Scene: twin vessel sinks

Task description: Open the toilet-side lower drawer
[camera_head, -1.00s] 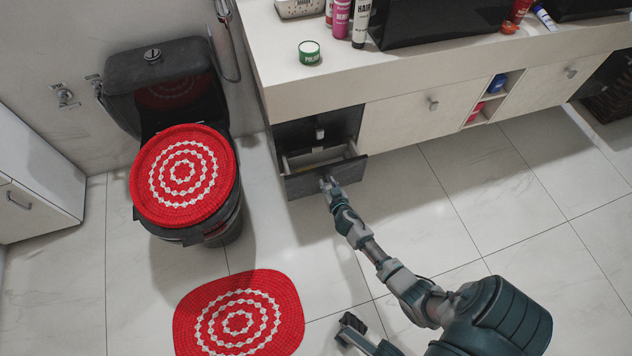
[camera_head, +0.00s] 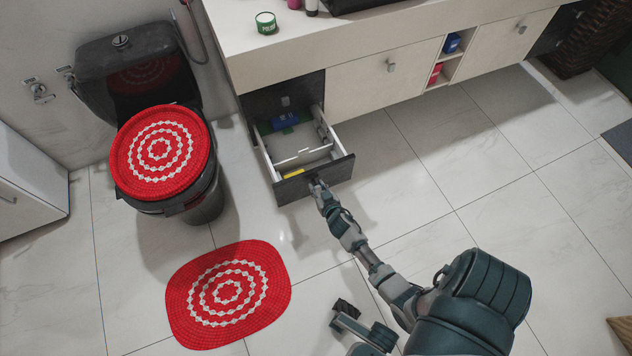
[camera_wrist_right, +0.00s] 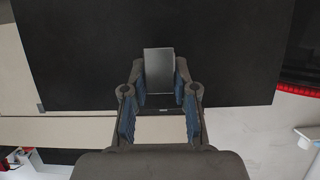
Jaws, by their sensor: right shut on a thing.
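The lower drawer (camera_head: 314,180) nearest the toilet has a dark front and stands well out from the vanity. A blue item (camera_head: 286,120) and a yellow item (camera_head: 293,174) lie inside it. My right gripper (camera_head: 316,184) is at the middle of the drawer front. In the right wrist view its fingers (camera_wrist_right: 160,95) close around the grey handle (camera_wrist_right: 158,70) on the dark front. My left gripper (camera_head: 345,308) shows low in the head view, over the floor and away from the drawer; its fingers are too unclear to tell open from shut.
The dark toilet (camera_head: 140,62) with a red and white lid cover (camera_head: 160,152) stands left of the drawer. A red mat (camera_head: 228,294) lies on the tiled floor. The upper dark drawer front (camera_head: 284,98) is closed.

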